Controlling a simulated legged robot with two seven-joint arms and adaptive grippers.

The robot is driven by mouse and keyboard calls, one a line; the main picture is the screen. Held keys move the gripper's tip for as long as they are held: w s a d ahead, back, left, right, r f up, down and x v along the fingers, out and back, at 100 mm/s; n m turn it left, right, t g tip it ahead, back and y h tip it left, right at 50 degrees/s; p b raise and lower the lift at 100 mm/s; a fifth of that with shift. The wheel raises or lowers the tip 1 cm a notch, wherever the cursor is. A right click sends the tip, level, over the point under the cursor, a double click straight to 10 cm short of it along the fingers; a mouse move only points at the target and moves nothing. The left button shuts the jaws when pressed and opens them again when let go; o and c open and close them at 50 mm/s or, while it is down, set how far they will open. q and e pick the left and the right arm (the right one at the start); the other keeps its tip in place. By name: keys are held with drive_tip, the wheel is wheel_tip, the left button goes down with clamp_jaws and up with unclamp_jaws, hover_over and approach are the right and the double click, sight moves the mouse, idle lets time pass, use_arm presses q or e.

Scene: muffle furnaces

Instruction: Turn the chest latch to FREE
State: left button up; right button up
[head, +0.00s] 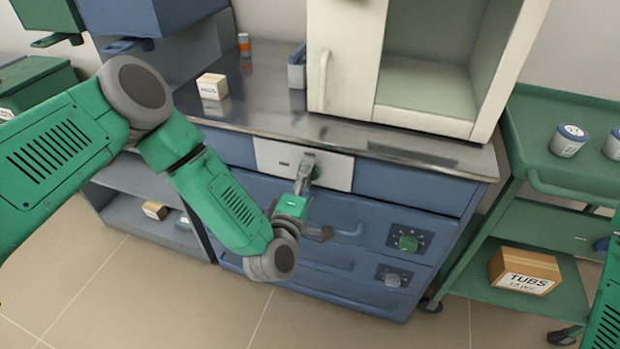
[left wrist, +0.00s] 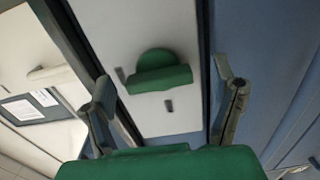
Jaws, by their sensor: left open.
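The latch (left wrist: 160,72) shows in the left wrist view as a green round knob with a raised bar across it. It sits on a white plate (left wrist: 150,30) with two small dark marks beside the knob. In the head view the white plate (head: 335,172) is on the blue cabinet's front, below the worktop, and my gripper hides the knob. My left gripper (head: 307,163) is at the plate. In the left wrist view its fingers stand apart (left wrist: 163,80), one on each side of the knob, with nothing held. My right gripper is out of view.
A white furnace (head: 345,60) stands on the metal worktop (head: 265,110), with a small box (head: 212,86) to its left. A green cart (head: 560,170) stands at the right.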

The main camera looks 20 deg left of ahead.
use_arm(q)
drive_tip(key=s, duration=1)
drive_tip(key=shift+s+a+f, duration=0.15)
drive_tip(key=shift+s+a, duration=0.05)
drive_tip(key=shift+s, duration=0.05)
drive_tip(key=s+f+m+g+h, duration=0.3)
drive_tip(key=s+f+m+g, duration=0.6)
drive_tip(key=s+f+m, duration=0.2)
drive_tip(key=s+a+f+m+g+y, duration=0.1)
drive_tip(key=s+a+m+g+y, duration=0.2)
drive_tip(key=s+a+m+g, duration=0.4)
drive_tip(key=s+a+g, duration=0.1)
drive_tip(key=s+a, duration=0.3)
drive_tip(key=s, duration=0.3)
drive_tip(key=shift+a+f+y+p, duration=0.25)
drive_tip(key=shift+a+y+p, duration=0.05)
drive_tip(key=shift+a, duration=0.1)
